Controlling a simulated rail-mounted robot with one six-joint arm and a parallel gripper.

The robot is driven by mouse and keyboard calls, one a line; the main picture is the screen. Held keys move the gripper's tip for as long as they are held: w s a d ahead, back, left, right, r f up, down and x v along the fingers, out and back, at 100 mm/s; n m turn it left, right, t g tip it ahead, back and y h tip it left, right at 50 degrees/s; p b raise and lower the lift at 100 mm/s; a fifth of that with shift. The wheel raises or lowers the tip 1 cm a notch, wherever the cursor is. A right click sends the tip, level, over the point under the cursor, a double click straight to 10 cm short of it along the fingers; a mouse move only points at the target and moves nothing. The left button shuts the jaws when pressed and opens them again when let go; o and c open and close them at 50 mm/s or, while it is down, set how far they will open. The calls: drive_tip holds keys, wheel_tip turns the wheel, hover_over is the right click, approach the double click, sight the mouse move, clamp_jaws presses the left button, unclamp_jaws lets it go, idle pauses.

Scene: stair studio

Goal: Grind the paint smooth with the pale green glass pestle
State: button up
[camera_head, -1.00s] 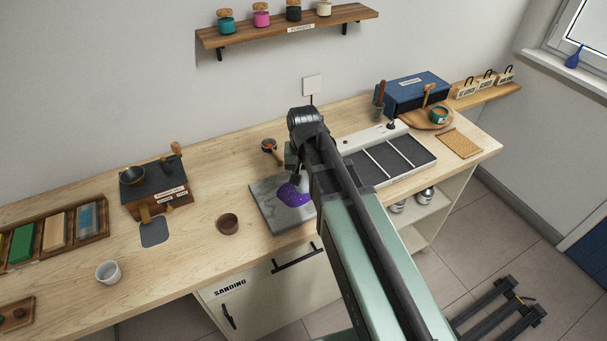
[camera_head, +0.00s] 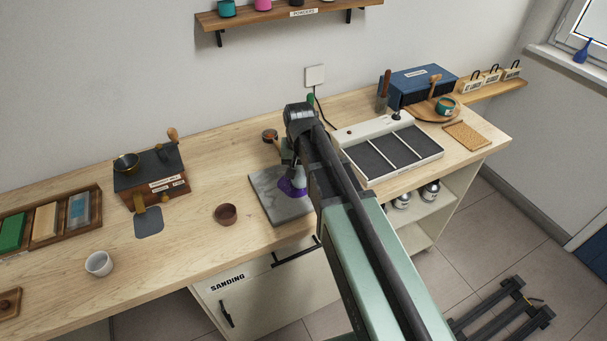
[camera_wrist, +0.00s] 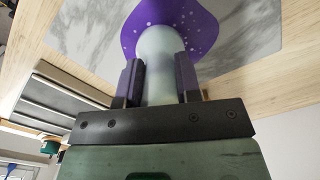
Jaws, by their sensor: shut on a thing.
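The pale green glass pestle (camera_wrist: 160,60) stands between the two fingers of my gripper (camera_wrist: 160,85) in the wrist view. My gripper is shut on it, and its far end meets the purple paint (camera_wrist: 205,28). The paint has small pale specks and lies on the grey marble slab (camera_wrist: 85,22). In the head view the slab (camera_head: 270,205) lies on the bench, and the paint (camera_head: 290,188) shows beside my gripper (camera_head: 296,172). My arm hides the slab's right part in the head view.
A brown cup (camera_head: 225,214) stands left of the slab. A wooden mill (camera_head: 150,180) and a white cup (camera_head: 99,263) stand further left. A white-framed tray (camera_head: 390,150) lies right of my arm. Bare bench (camera_head: 215,180) lies between mill and slab.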

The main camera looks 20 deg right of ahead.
drive_tip(key=w, duration=0.4)
drive_tip(key=shift+a, duration=0.35)
drive_tip(key=shift+s+d, duration=0.2)
drive_tip(key=shift+s, duration=1)
drive_tip(key=shift+s+d, duration=0.25)
drive_tip(key=shift+s, duration=1)
drive_tip(key=shift+s+d, duration=0.2)
drive_tip(key=shift+s, duration=1)
drive_tip(key=shift+a, duration=0.4)
drive_tip(key=shift+w+a, duration=0.3)
drive_tip(key=shift+w, duration=0.9)
drive_tip(key=shift+w+a, duration=0.25)
drive_tip(key=shift+w, duration=0.95)
drive_tip(key=shift+w+a, duration=0.2)
drive_tip(key=shift+w, duration=1)
drive_tip(key=s, duration=0.2)
drive_tip(key=s+d, duration=0.1)
drive_tip(key=s, duration=0.4)
drive_tip(key=shift+d, duration=0.15)
drive_tip(key=shift+s+r, duration=0.15)
drive_tip(key=shift+s, duration=0.15)
wheel_tip(320, 180, up, 7)
drive_tip(key=p, duration=0.7)
drive_tip(key=shift+w+r, duration=0.1)
